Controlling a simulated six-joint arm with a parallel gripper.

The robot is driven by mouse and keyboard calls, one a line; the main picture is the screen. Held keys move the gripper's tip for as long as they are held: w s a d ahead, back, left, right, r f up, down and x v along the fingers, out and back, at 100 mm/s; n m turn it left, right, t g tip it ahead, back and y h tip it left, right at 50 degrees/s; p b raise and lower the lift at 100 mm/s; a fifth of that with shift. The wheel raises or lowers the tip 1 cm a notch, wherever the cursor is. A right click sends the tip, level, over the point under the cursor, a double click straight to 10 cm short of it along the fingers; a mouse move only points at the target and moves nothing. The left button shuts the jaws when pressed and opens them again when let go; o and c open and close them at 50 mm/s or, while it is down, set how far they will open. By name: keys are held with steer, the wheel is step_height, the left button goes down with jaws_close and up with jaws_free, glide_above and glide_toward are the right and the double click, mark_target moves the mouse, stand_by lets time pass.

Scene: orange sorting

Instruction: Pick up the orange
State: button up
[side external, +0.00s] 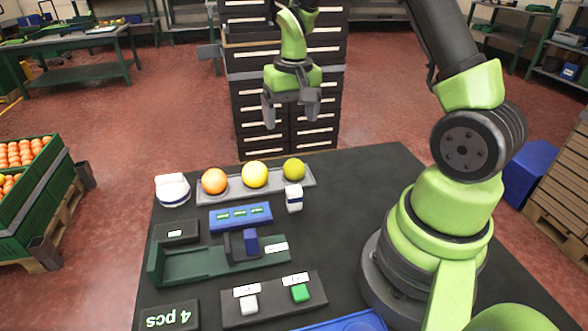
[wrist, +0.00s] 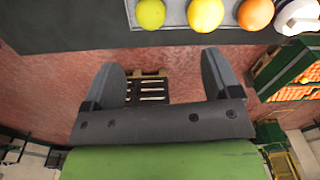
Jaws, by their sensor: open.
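The orange (side external: 215,181) sits at the left end of a grey tray (side external: 228,194) on the dark table. A yellow fruit (side external: 255,175) is in the tray's middle and a green fruit (side external: 294,169) at its right end. My gripper (side external: 291,112) is open and empty, above and beyond the table's far edge, apart from the fruit. The orange (wrist: 206,14) shows at the top there, beside the yellow fruit (wrist: 151,13), partly cut off by the frame.
A blue panel (side external: 240,218) and a green fixture (side external: 200,263) lie nearer. Drawer cabinets (side external: 285,140) stand behind the table.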

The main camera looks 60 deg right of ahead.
mark_target(294, 161)
steer(key=shift+g, duration=0.4)
steer(key=f, duration=0.2)
steer(key=d+f, duration=0.1)
steer(key=f, duration=0.5)
steer(key=shift+d, duration=0.4)
step_height(294, 161, down, 6)
steer(key=shift+w+a+r, duration=0.1)
steer(key=c, duration=1)
